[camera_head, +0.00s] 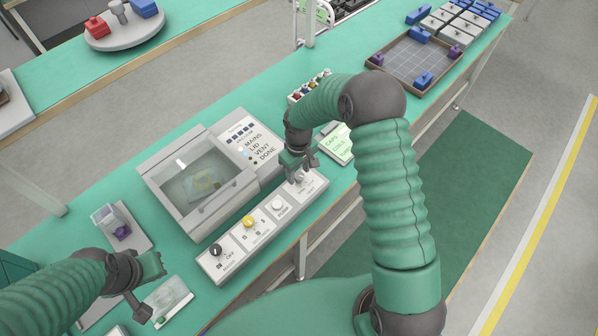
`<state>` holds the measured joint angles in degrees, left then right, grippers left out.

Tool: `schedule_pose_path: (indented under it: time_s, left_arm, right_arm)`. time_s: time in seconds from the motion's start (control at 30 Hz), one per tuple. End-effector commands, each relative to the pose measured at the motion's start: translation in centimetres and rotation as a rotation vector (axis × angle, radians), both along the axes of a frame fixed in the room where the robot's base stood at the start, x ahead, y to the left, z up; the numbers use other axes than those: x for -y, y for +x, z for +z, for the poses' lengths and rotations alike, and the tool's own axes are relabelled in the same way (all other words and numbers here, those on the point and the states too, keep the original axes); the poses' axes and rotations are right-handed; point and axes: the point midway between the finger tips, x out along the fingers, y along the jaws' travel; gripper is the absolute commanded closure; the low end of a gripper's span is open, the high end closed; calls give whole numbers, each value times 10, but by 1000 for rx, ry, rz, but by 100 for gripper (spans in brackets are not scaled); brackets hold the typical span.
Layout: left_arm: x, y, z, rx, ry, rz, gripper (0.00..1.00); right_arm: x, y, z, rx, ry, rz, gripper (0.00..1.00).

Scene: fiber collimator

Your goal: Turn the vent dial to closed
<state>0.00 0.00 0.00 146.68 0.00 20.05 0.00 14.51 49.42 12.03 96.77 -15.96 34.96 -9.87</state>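A pale control strip (232,262) lies in front of the chamber with the clear lid (203,184). It carries a black knob (215,250), a yellow button (248,222), a white round control (278,204) and a pale control (300,178) at its right end. The strip's labels are too small to tell which is the vent dial. My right gripper (299,170) points down right over the right-end control and partly hides it; whether its fingers touch or grip it is unclear. My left gripper (152,288) is open and empty at lower left, apart from the strip.
An indicator panel (246,138) reads MAINS, LID, VENT, DONE. A green-and-white card (338,143) and a rack of small coloured parts (309,86) lie near my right arm. A clear box (112,221) and a flat pale plate (168,300) are near my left gripper.

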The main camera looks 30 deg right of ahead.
Motion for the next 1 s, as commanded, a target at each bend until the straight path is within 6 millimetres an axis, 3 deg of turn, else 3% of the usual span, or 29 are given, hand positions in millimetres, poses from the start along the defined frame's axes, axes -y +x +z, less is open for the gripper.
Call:
schedule_pose_path:
  time_s: [0.3,0.43,0.8,1.0]
  left_arm:
    - [0,0,0,0,0,0,100]
    - [0,0,-1,0,0,0,100]
    - [0,0,-5,0,0,0,100]
    - [0,0,-6,0,0,0,100]
  right_arm:
    - [0,-3,1,-4,0,-1,48]
    - [0,-2,14,-2,-1,-3,48]
    - [1,-1,117,-1,-1,-1,48]
    - [1,0,157,-3,-1,-1,48]
